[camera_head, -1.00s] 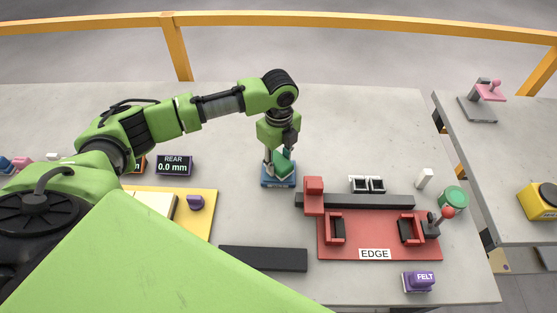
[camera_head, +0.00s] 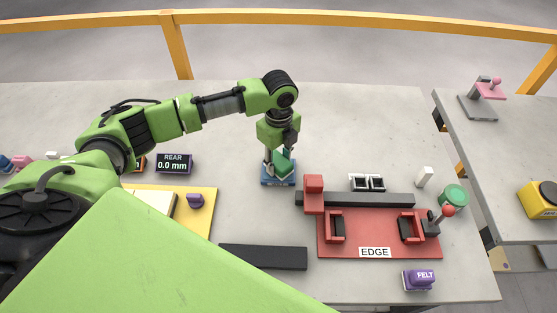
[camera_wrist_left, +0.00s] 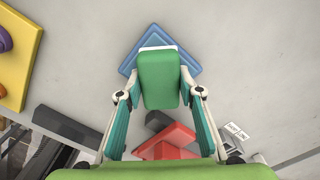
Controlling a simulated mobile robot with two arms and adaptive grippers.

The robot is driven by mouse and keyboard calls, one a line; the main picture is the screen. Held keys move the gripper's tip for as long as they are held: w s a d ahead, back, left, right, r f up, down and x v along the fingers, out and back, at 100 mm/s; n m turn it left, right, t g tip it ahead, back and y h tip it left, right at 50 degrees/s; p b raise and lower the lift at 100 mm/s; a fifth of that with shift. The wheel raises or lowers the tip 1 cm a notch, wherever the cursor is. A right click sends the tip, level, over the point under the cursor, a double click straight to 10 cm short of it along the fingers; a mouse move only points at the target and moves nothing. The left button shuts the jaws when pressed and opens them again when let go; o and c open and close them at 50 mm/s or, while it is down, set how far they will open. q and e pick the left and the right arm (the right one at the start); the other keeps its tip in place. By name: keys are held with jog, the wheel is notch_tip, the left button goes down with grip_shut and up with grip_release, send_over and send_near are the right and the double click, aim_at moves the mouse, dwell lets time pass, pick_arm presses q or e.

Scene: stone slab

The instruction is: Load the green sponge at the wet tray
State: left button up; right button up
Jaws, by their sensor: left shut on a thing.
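The green sponge (camera_head: 283,162) is between the fingers of my left gripper (camera_head: 281,158), which is shut on it. In the left wrist view the sponge (camera_wrist_left: 158,80) shows as a green block with a pale edge at its far end, between the fingers of the gripper (camera_wrist_left: 158,95). The wet tray (camera_head: 278,183) is a small blue square tray on the slab, directly under the sponge. In the wrist view the tray (camera_wrist_left: 130,62) sticks out around the sponge's far end. I cannot tell whether the sponge touches the tray. My right gripper is not in view.
A red fixture labelled EDGE (camera_head: 375,253) with a dark bar (camera_head: 370,200) stands to the right. A black block (camera_head: 263,258) lies in front, a yellow board (camera_head: 208,222) to the left, and a purple FELT block (camera_head: 418,281) at front right. The slab behind the tray is clear.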

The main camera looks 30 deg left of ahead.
aim_at(279, 161)
pick_arm(q)
jog(key=shift+s+f+p, duration=0.1)
jog(key=shift+f+p, duration=0.05)
jog(key=shift+p, duration=0.25)
dwell(1.5)
notch_tip(279, 161, up, 7)
jog(key=p, duration=0.8)
dwell(0.4)
dwell(0.4)
